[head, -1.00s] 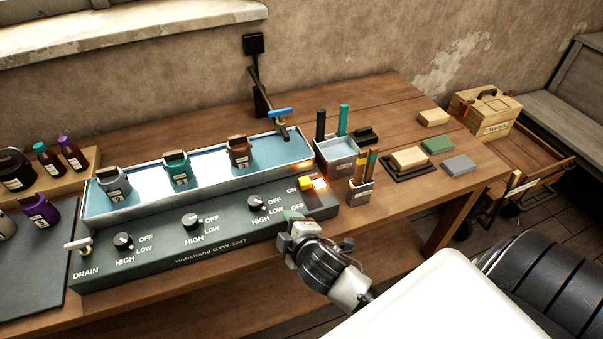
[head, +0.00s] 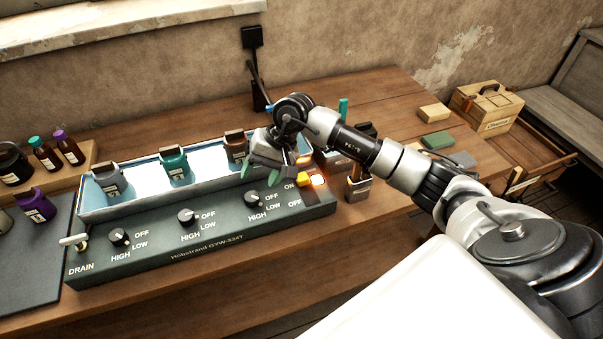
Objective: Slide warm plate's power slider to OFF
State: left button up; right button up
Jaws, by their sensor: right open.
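The warm plate (head: 200,246) is a long dark green-grey box with a bright water tray on top and "Hubstrand GYW-324T" on its front. At its right end are ON and OFF labels, ON above OFF. An orange light (head: 318,180) glows beside the ON label. The yellow slider knob, near ON a second ago, is hard to make out now, partly hidden by my right gripper. My right gripper (head: 260,174) is open with green fingertips, above the panel just left of the ON label, holding nothing visible. My left gripper is not in view.
Several dials and a DRAIN lever (head: 74,241) are on the panel. A pen cup (head: 358,187) stands close right. Soap-like blocks and a wooden box (head: 488,107) lie farther right.

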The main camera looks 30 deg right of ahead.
aim_at(302, 176)
jog(key=d+r+n+g+h, duration=0.1)
jog(key=d+r+n+h, duration=0.15)
jog(key=d+h, duration=0.6)
jog(key=d+f+y+p, duration=0.1)
jog(key=f, duration=0.2)
jog(key=d+f+p, duration=0.1)
jog(key=f, duration=0.3)
jog(key=f+y+p, duration=0.1)
jog(key=f, duration=0.2)
jog(key=shift+w+d+f+y, duration=0.25)
jog(key=shift+d+f+y, duration=0.1)
jog(key=shift+d+f, duration=0.05)
jog(key=shift+c, duration=0.3)
grip_shut()
